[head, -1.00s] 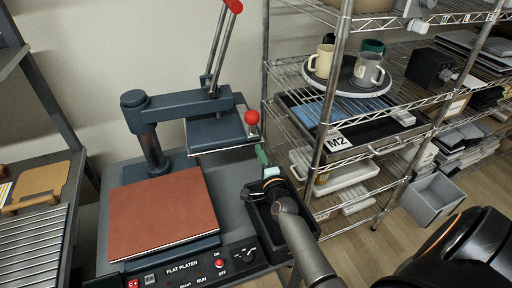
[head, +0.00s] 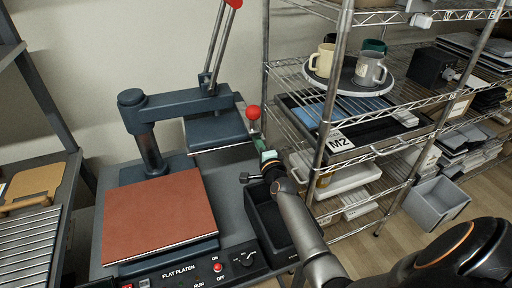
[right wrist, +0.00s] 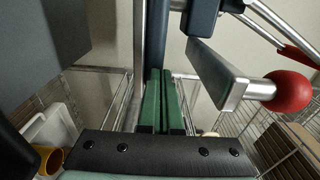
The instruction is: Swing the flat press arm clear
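The flat press has a dark blue-grey swing arm (head: 180,102) on a post at the back left. Its upper platen (head: 218,131) hangs to the right, clear of the red-brown lower bed (head: 160,216). A red ball knob (head: 253,112) sits at the platen's right end, and it also shows in the right wrist view (right wrist: 289,91). My right gripper (head: 266,154) is just below and right of the knob. Its green fingers (right wrist: 162,82) lie together with nothing between them. I cannot tell whether they touch the platen's edge. My left gripper is out of view.
A black bin (head: 266,222) stands on the bench right of the bed. A wire shelf (head: 340,100) with mugs on a round tray (head: 347,82) stands close on the right. A slatted rack (head: 30,245) is at the left. The bed's top is bare.

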